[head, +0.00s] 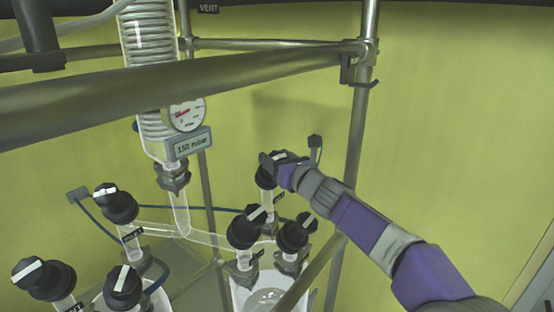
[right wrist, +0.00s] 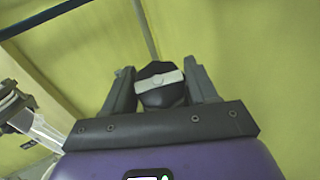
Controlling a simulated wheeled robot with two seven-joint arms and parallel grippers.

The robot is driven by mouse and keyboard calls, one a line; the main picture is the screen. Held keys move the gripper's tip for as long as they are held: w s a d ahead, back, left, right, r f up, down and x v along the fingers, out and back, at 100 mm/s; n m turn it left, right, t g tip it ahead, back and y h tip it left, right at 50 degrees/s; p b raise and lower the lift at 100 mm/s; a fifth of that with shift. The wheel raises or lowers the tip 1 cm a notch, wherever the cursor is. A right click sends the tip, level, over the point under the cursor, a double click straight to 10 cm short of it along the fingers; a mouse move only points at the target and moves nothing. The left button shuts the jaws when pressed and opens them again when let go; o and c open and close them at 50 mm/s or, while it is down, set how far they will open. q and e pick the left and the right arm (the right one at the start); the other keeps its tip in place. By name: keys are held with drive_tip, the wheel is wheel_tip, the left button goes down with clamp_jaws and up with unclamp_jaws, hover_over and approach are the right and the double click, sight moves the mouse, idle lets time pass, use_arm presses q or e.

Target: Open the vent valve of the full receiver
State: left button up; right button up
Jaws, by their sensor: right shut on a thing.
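My right gripper (head: 276,162) reaches in from the right and is shut on a black valve knob (head: 264,181). In the right wrist view the knob (right wrist: 161,80), with a pale stripe across its top, sits between the two fingers of the gripper (right wrist: 160,88). The knob tops an upright glass neck (head: 268,204) behind the right receiver (head: 240,291). Two more black knobs (head: 247,230) (head: 297,235) stand just in front of it. The left receiver (head: 153,297) is partly cut off by the lower edge. Its liquid level cannot be told. My left gripper is out of view.
Metal frame bars cross above (head: 250,75) and stand upright at the right (head: 361,130), close to my arm. A coiled glass condenser (head: 150,45) with a 150 mbar gauge (head: 186,115) hangs at the left. Several black knobs (head: 117,204) stand at lower left.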

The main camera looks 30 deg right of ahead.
sight(276, 154)
drive_tip(key=shift+r+n+g+y+p, duration=0.15)
drive_tip(key=shift+n+g+y+p, duration=0.15)
drive_tip(key=shift+n+y+p, duration=1.8)
drive_tip(key=shift+n+g+y+p, duration=0.75)
drive_tip(key=shift+n+y+p, duration=0.55)
drive_tip(key=shift+n, duration=0.35)
drive_tip(key=shift+n+g+y+p, duration=0.75)
drive_tip(key=shift+n+y+p, duration=0.3)
drive_tip(key=shift+n+y, duration=0.5)
drive_tip(key=shift+a+f, duration=0.1)
drive_tip(key=shift+f, duration=0.1)
drive_tip(key=o, duration=1)
drive_tip(key=shift+c, duration=0.2)
drive_tip(key=shift+r, duration=0.1)
wheel_tip(276, 154, up, 10)
drive_tip(key=shift+f+p, duration=0.1)
drive_tip(key=shift+p, duration=0.4)
